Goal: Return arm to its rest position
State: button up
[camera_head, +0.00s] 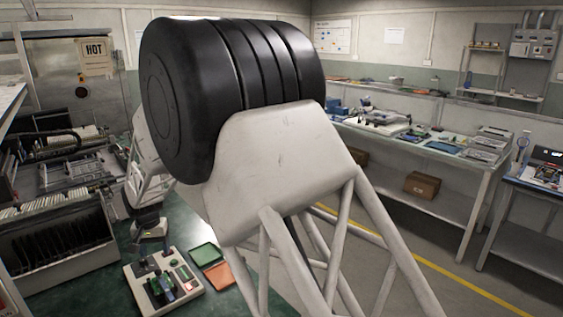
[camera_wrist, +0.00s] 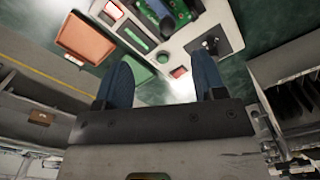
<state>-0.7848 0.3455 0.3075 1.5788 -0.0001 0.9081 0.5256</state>
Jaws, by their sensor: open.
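My gripper (camera_wrist: 162,82) shows in the wrist view with two dark blue fingers spread apart and nothing between them. It is above the green work surface, near a light-coloured fixture (camera_wrist: 217,22) that carries a green circuit board (camera_wrist: 184,10). In the head view my own arm fills the middle and hides much of the bench. The fixture (camera_head: 191,284) shows at the lower left, with green parts on it.
A green tray (camera_head: 203,256) and an orange tray (camera_head: 218,275) lie right of the fixture. A slotted rack (camera_head: 60,245) stands to the left. A workbench (camera_head: 395,142) with small items runs along the back, and a brown box (camera_head: 422,185) sits on its lower shelf.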

jog(key=s+d+r+m, duration=0.15)
jog(key=d+r, duration=0.45)
jog(key=d, duration=0.6)
jog(key=s+d+r+t, duration=0.15)
jog(key=d+r, duration=0.45)
jog(key=d, duration=0.7)
jog(key=s+d+r, duration=0.3)
jog(key=d+r, duration=0.3)
jog(key=d, duration=0.6)
jog(key=s+d+r, duration=0.3)
jog(key=s+d, duration=0.9)
jog(key=d, duration=0.4)
jog(key=s+d+f+m, duration=0.1)
jog(key=s+d, duration=0.4)
jog(key=s, duration=0.2)
jog(key=s+d+f+t, duration=0.1)
jog(key=s+d, duration=0.3)
jog(key=s, duration=0.4)
jog(key=shift+d+f+m, duration=0.35)
jog(key=shift+f, duration=0.15)
jog(key=shift+c, duration=0.2)
jog(key=shift+c, duration=0.7)
jog(key=shift+w, duration=0.1)
